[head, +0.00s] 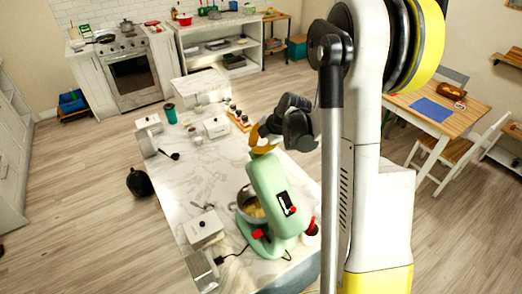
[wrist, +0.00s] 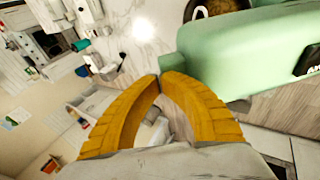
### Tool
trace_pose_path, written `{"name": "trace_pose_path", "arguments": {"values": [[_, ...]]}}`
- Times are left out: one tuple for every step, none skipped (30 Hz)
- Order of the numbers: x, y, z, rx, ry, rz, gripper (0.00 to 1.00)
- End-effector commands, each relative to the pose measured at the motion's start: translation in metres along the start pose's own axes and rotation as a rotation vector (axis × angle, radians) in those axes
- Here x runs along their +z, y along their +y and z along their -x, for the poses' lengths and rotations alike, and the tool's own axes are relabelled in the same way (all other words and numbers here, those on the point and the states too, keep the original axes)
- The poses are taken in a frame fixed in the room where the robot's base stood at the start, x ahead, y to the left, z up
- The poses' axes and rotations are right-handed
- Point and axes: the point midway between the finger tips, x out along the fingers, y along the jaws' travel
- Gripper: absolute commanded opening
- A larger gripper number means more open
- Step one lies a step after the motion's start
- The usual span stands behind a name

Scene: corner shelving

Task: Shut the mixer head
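The green stand mixer (head: 268,192) stands on the marble counter, its head tilted up above a metal bowl (head: 248,205) with yellowish contents. My gripper (head: 262,146) is at the raised end of the mixer head. In the wrist view, the two orange fingers of my gripper (wrist: 160,77) curve together and their tips meet, with nothing seen between them. The green mixer head (wrist: 235,60) lies just beyond and to the right of the tips; whether they touch it I cannot tell. Part of the bowl (wrist: 205,8) shows at the top edge.
The marble counter (head: 190,180) also holds white canisters, a ladle (head: 170,154), a teal cup (head: 171,114) and a tray of small jars (head: 239,118). A red-capped item (head: 311,229) stands beside the mixer. A wooden table (head: 440,108) is at right.

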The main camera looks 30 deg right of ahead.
Motion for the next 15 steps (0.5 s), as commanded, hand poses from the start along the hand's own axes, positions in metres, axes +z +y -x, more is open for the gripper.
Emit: {"name": "trace_pose_path", "arguments": {"values": [[0.002, 0.004, -0.017, -0.035, 0.002, -0.002, 0.00], [0.004, 0.006, -0.024, -0.059, 0.001, -0.007, 0.00], [0.006, 0.010, -0.035, -0.091, 0.002, -0.013, 0.00], [0.007, 0.012, -0.043, -0.118, 0.001, -0.018, 0.00], [0.009, 0.014, -0.051, -0.143, 0.001, -0.024, 0.00], [0.012, 0.016, -0.063, -0.178, 0.001, -0.031, 0.00], [0.013, 0.018, -0.071, -0.205, 0.001, -0.036, 0.00], [0.015, 0.019, -0.079, -0.231, 0.000, -0.042, 0.00], [0.017, 0.021, -0.090, -0.266, 0.000, -0.049, 0.00], [0.019, 0.022, -0.099, -0.292, 0.000, -0.054, 0.00], [0.020, 0.022, -0.107, -0.317, 0.001, -0.059, 0.00], [0.022, 0.023, -0.117, -0.350, 0.000, -0.066, 0.00], [0.024, 0.023, -0.125, -0.374, 0.000, -0.071, 0.00], [0.026, 0.023, -0.132, -0.397, 0.000, -0.077, 0.00], [0.027, 0.022, -0.141, -0.411, 0.000, -0.079, 0.00]]}}
